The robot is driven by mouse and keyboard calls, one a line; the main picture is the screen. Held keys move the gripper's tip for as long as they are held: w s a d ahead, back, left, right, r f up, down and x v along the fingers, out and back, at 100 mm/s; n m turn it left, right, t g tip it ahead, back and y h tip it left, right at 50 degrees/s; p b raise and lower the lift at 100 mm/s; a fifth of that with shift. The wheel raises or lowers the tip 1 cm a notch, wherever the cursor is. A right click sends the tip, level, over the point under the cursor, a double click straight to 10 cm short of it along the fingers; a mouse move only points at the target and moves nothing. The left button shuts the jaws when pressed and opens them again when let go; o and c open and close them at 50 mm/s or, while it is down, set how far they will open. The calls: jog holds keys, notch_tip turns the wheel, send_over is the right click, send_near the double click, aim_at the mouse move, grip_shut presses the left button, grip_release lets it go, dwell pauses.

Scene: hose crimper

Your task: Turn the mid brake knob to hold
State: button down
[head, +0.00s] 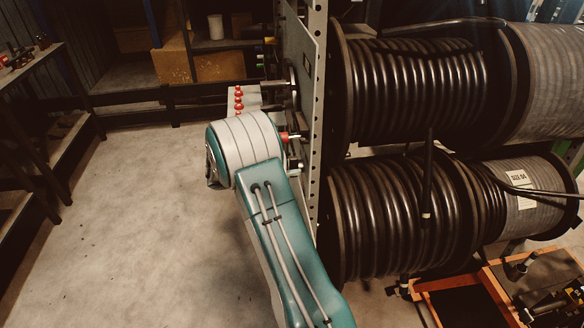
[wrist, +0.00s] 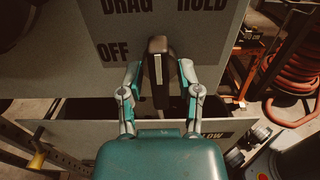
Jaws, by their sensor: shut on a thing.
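The brake knob (wrist: 158,60) is a dark bar with a pale line along it, on a grey panel (wrist: 95,60) in the wrist view. The panel carries the words OFF at left, DRAG at upper left and HOLD at upper right. The bar stands about upright, its top end between DRAG and HOLD. My gripper (wrist: 160,68) has one finger on each side of the knob and is shut on it. The knob's lower part is partly dark and hard to make out. In the head view my arm covers the gripper and the knob.
Large reels of black hose (head: 415,95) stand right of the upright frame (head: 317,120) in the head view. A lower label plate (wrist: 75,135) runs beneath the knob panel. Orange hose (wrist: 300,65) lies at right. The floor (head: 130,220) at left is clear.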

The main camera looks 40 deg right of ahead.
jog(key=m, duration=0.5)
jog(key=shift+m, duration=0.4)
jog(key=shift+f, duration=0.1)
dwell(0.3)
jog(key=c, duration=0.6)
grip_release()
jog(key=v, duration=1.2)
jog(key=shift+a, duration=0.1)
